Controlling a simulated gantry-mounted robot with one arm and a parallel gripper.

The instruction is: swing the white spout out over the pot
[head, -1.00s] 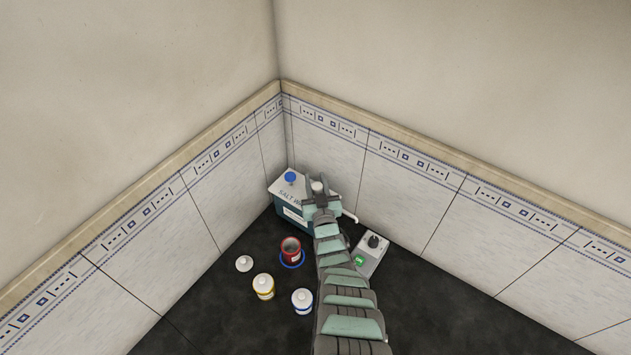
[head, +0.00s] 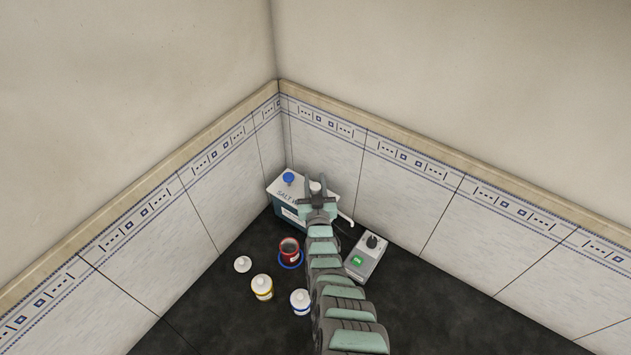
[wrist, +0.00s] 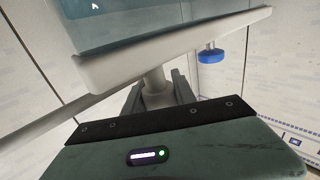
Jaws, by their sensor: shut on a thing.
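The tank marked as salt water (head: 284,197) stands in the corner, with a white lid. The white spout (head: 346,218) juts from the tank's right side toward the lower right. In the wrist view the spout (wrist: 50,128) runs off to the lower left. My gripper (head: 316,189) is above the lid's right part. It is shut on a pale upright post (wrist: 157,90), seen between the jaws in the wrist view. The red pot (head: 289,255) stands in a blue ring in front of the tank, apart from the spout's tip. My arm hides part of the tank front.
A blue knob (head: 289,178) is on the lid's left. A grey device with a black dial (head: 366,258) and green display stands right of my arm. A white lid (head: 243,264), a yellow-banded jar (head: 262,287) and a blue-banded jar (head: 300,302) are in front. Tiled walls close behind.

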